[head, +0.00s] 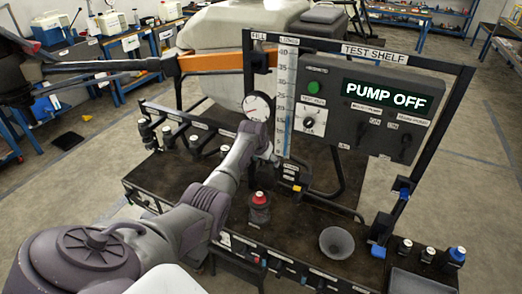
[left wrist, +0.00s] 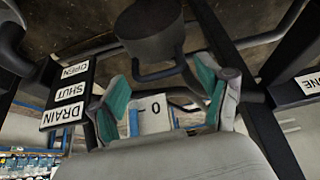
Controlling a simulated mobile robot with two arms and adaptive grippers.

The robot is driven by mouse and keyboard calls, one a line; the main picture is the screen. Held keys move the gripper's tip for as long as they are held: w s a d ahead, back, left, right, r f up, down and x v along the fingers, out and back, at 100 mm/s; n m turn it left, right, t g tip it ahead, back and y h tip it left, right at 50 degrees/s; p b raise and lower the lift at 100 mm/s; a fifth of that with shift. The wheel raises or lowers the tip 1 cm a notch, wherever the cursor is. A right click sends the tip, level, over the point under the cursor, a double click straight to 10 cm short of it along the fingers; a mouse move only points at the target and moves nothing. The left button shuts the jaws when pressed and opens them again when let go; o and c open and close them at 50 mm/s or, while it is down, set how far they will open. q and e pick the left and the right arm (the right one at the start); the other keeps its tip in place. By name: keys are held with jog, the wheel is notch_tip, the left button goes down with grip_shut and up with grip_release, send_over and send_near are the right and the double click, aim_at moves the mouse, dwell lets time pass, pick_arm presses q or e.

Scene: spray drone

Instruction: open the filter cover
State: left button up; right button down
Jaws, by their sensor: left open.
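My left gripper (head: 273,158) is at the test shelf, just below the round gauge (head: 258,106); its fingers are small and partly hidden there. In the left wrist view its two teal-padded fingers (left wrist: 160,92) are apart, with no object clearly held between them. A dark cylinder (left wrist: 150,30) with a looped handle shows just beyond the fingertips. It may be the filter with its cover, but no label I can read names it. My right gripper is in neither view.
A board labelled DRAIN, SHUT and OPEN (left wrist: 67,95) stands close left of the fingers in the wrist view. The panel (head: 380,110) reads PUMP OFF. Dark frame posts flank the gripper.

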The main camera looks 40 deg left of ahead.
pick_arm(q)
jog(key=a+v, duration=0.1)
jog(key=v, duration=0.8)
jog(key=shift+s+d+r, duration=0.2)
jog(key=shift+d+r, duration=0.2)
jog(key=s+d+f+m+g+b, duration=0.1)
jog(key=s+d+f, duration=0.3)
jog(key=f, duration=0.8)
jog(key=s+d+f+g, duration=0.1)
jog(key=s+d+f, duration=0.1)
jog(key=s+f, duration=0.7)
jog(key=s+d+f+m+b, duration=0.1)
jog(key=s+d+f, duration=0.2)
jog(key=f, duration=1.1)
jog(key=s+d+f+m, duration=0.1)
jog(key=s+d+f, duration=0.4)
jog(key=s, duration=0.7)
jog(key=s+d+f+m+g+h+b, duration=0.1)
jog(key=s+d+f, duration=0.4)
jog(key=s, duration=0.8)
jog(key=s+d+f+m+g, duration=0.1)
jog(key=s+d+f, duration=0.4)
jog(key=s+f, duration=0.4)
jog(key=s, duration=0.4)
jog(key=shift+s+d+f+b, duration=0.25)
jog(key=shift+d+f+b, duration=0.15)
